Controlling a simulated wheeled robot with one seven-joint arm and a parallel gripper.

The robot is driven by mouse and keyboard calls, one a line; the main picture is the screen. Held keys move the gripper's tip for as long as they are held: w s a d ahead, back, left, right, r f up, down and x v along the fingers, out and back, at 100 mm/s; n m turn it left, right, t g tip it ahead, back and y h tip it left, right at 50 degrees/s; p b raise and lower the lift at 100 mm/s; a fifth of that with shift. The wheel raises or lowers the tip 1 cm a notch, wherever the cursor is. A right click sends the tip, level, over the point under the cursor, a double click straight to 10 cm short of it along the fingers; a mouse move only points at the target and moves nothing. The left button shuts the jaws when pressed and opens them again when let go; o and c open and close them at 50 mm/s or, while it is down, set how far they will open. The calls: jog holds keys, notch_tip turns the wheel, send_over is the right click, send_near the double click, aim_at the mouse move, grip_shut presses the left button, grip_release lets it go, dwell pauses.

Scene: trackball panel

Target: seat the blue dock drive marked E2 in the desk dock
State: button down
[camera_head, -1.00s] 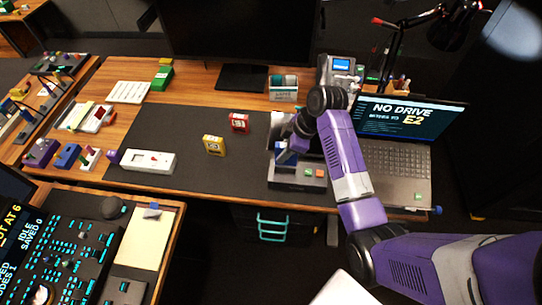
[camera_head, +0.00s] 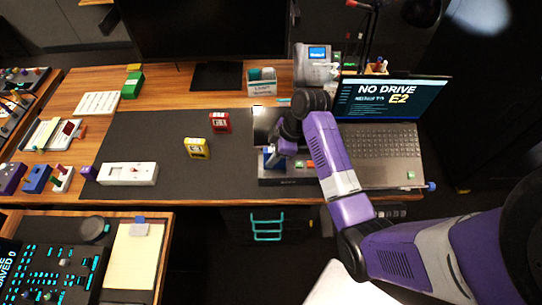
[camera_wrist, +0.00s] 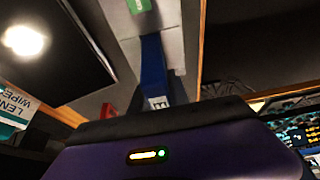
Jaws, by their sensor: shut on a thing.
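The blue dock drive (camera_head: 268,158) is held by my gripper (camera_head: 272,160) at the left part of the desk dock (camera_head: 290,181). In the wrist view the blue drive (camera_wrist: 153,72) stands in front of a pale grey surface, with a white label at its near end whose mark I cannot read fully. My gripper is shut on the drive. My arm hides part of the dock, and I cannot tell how deep the drive sits. The laptop screen (camera_head: 388,98) reads NO DRIVE and E2.
A red drive (camera_head: 220,123) and a yellow drive (camera_head: 196,148) stand on the dark mat (camera_head: 150,135), left of the dock. A white box (camera_head: 128,174) lies further left. A lens-wipe box (camera_head: 261,82) and a grey device (camera_head: 316,66) stand behind.

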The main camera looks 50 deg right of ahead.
jog(key=shift+f, duration=0.45)
jog(key=c, duration=1.3)
grip_release()
jog(key=shift+o, duration=0.2)
